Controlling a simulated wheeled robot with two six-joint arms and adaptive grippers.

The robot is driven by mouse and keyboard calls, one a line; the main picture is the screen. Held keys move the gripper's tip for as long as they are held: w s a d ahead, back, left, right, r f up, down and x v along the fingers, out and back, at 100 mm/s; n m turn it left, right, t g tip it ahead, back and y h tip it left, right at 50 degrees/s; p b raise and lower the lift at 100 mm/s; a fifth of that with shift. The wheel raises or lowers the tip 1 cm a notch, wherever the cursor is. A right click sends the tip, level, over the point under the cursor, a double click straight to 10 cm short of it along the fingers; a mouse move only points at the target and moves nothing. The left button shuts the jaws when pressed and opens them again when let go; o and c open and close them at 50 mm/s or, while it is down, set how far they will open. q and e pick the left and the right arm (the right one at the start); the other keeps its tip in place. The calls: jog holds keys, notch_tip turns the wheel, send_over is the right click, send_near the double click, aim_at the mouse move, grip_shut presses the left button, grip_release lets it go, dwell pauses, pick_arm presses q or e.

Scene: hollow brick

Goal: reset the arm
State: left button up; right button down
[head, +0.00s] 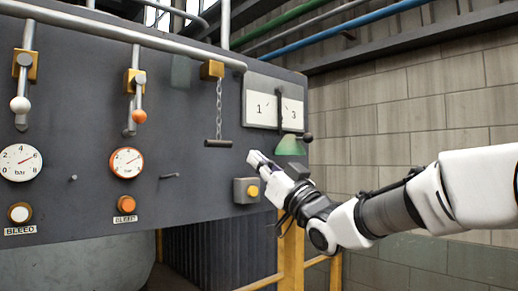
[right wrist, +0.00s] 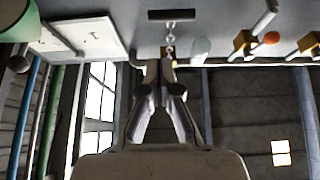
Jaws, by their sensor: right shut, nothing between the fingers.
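My right gripper (head: 255,158) reaches in from the right, in front of the right part of the dark panel (head: 190,100). In the head view its tip shows below and right of the pull bar (head: 218,143) hanging on a chain, and above the yellow button box (head: 246,190). In the right wrist view my right gripper (right wrist: 160,72) has its fingers together with nothing between them. The pull bar (right wrist: 175,15) shows there beyond the fingertips, apart from them. I cannot tell whether the gripper touches the panel. My left gripper is in neither view.
The panel carries a white-knobbed lever (head: 20,104), an orange-knobbed lever (head: 139,115), two gauges (head: 126,162), bleed buttons (head: 126,204) and a 1-3 dial plate (head: 262,108). A green sector with a dark-knobbed lever (head: 290,146) sits close above the gripper. A yellow post (head: 291,255) stands below.

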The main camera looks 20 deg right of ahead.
jog(key=shift+w+a+f, duration=0.1)
jog(key=shift+w+f, duration=0.05)
jog(key=shift+w, duration=0.05)
jog(key=shift+s, duration=0.1)
